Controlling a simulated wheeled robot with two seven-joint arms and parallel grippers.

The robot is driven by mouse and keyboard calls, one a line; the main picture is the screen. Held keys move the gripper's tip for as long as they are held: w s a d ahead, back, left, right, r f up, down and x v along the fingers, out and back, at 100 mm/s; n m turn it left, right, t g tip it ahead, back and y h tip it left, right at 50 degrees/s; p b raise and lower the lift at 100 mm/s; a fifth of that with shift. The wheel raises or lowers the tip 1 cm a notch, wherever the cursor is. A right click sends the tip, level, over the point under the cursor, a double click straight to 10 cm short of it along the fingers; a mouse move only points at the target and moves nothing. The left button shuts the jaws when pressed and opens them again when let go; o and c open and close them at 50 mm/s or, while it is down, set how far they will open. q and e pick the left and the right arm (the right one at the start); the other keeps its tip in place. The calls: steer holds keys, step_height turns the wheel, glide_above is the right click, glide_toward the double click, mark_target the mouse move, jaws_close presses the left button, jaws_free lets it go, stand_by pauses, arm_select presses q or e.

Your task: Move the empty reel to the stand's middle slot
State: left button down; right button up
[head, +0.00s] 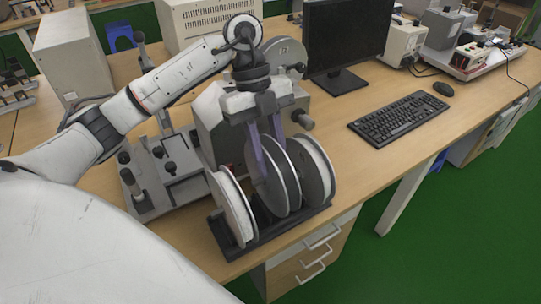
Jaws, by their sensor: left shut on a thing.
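My left gripper (267,148) points down and is shut on the empty reel (287,182), a grey reel with no white winding showing. The reel is upright over the middle of the black stand (270,238), between two other reels. Its lower edge is low, close to the stand's base; I cannot tell whether it rests in the slot. A reel with white winding (233,207) stands at the stand's left. Another wound reel (318,168) stands at the right, very close to the held reel and partly hidden by it. My right gripper is not in view.
A grey machine (208,122) stands right behind the stand, with a metal fixture (170,172) to its left. A monitor (345,40) and keyboard (403,118) are to the right. The wooden desk (365,168) is clear between the stand and keyboard; its front edge is close to the stand.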

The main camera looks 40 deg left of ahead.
arm_select(q)
steer(key=shift+r, duration=0.2)
stand_by(0.4)
steer(key=shift+r+p, duration=0.1)
steer(key=shift+p, duration=0.4)
steer(key=shift+f+b, duration=0.45)
steer(key=shift+f, duration=0.65)
steer(key=shift+f, duration=0.5)
steer(key=shift+f+b, duration=0.15)
steer(key=shift+b, duration=0.15)
steer(key=shift+f, duration=0.15)
